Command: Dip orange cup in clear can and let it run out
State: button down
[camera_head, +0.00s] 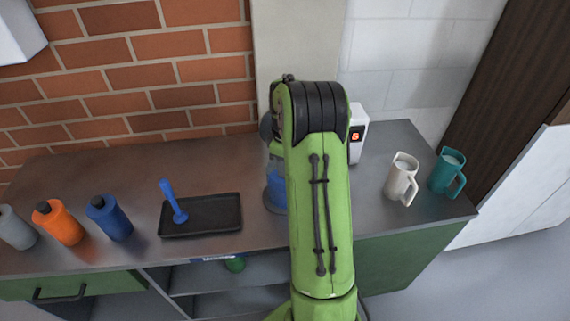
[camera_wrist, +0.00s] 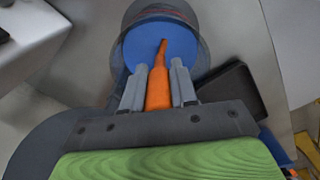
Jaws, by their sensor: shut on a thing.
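My gripper (camera_wrist: 158,67) is shut on the orange cup (camera_wrist: 158,88), gripping its thick handle between the two fingers. The thin part of the orange cup points away from the fingers, over the blue contents (camera_wrist: 187,42) of the clear can. The bowl end of the cup does not show, so I cannot tell whether it is below the blue surface. The clear can (camera_head: 273,165) stands on the counter, partly hidden behind my green arm, with blue in its lower part. In the head view my gripper and the orange cup are hidden by my arm.
A blue dipper (camera_head: 174,201) stands in a black tray (camera_head: 222,222) left of the can. Grey (camera_head: 16,228), orange (camera_head: 60,224) and blue (camera_head: 108,217) bottles stand further left. White (camera_head: 402,178) and teal (camera_head: 447,175) mugs are at right. A white device (camera_head: 357,125) stands behind.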

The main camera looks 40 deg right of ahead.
notch_tip(320, 180, up, 9)
jog(key=p, duration=0.7)
jog(key=shift+p, duration=0.4)
jog(key=shift+f, duration=0.1)
dwell(6.4)
